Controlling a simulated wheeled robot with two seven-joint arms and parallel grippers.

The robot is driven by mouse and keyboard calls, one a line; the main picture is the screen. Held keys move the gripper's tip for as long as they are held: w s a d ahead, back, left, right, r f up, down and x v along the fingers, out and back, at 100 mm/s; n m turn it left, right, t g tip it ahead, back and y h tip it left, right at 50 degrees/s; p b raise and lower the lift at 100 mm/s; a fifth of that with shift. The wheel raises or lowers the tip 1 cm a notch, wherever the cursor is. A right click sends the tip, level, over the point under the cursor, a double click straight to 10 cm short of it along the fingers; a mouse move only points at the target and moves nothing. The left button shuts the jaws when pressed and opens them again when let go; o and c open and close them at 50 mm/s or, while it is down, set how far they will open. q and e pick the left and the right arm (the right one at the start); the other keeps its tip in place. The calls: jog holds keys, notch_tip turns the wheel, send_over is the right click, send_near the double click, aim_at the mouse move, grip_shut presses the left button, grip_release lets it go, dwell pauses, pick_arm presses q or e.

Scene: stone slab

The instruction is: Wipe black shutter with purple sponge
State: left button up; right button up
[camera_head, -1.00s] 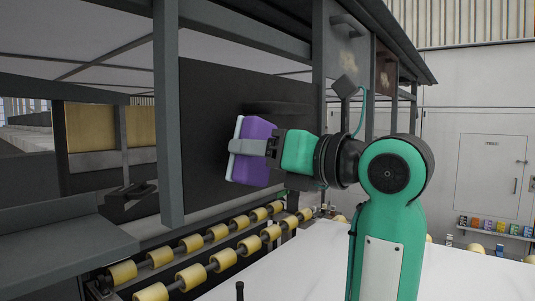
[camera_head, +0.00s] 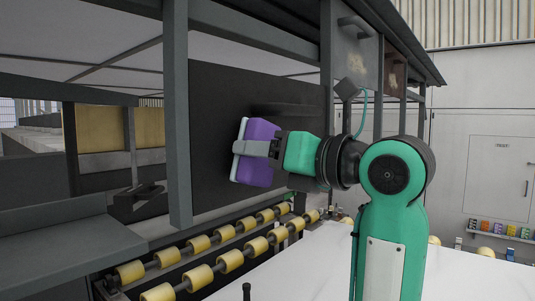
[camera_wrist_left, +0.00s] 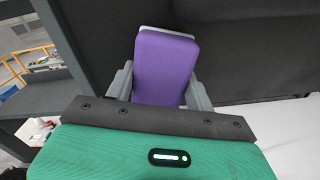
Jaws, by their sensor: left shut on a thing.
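The black shutter (camera_head: 222,95) is a dark upright panel in the metal frame, left of centre in the head view. The purple sponge (camera_head: 257,168) has a pale backing layer and stands in front of the shutter's lower middle. My left gripper (camera_head: 258,149) is shut on the sponge; the wrist view shows the sponge (camera_wrist_left: 164,68) between its two grey fingers (camera_wrist_left: 160,88). The dark panel also fills the top right of the wrist view (camera_wrist_left: 245,45). I cannot tell whether the sponge touches the shutter. My right gripper is not in view.
A grey post (camera_head: 177,120) stands at the shutter's left edge. Rows of yellow rollers (camera_head: 230,261) run below it, beside a white slab (camera_head: 310,270). A grey ledge (camera_head: 60,250) juts out at lower left. Small colourful items line a shelf at far right.

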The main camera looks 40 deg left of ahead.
pick_arm(q)
jog(key=shift+a, duration=0.55)
jog(key=w, duration=0.4)
jog(key=shift+d, duration=0.2)
jog(key=shift+s+a+f, duration=0.1)
jog(key=shift+s+a, duration=0.05)
jog(key=shift+s, duration=0.75)
jog(key=shift+s+a+b, duration=0.1)
jog(key=shift+s+b, duration=0.3)
jog(key=shift+s, duration=0.6)
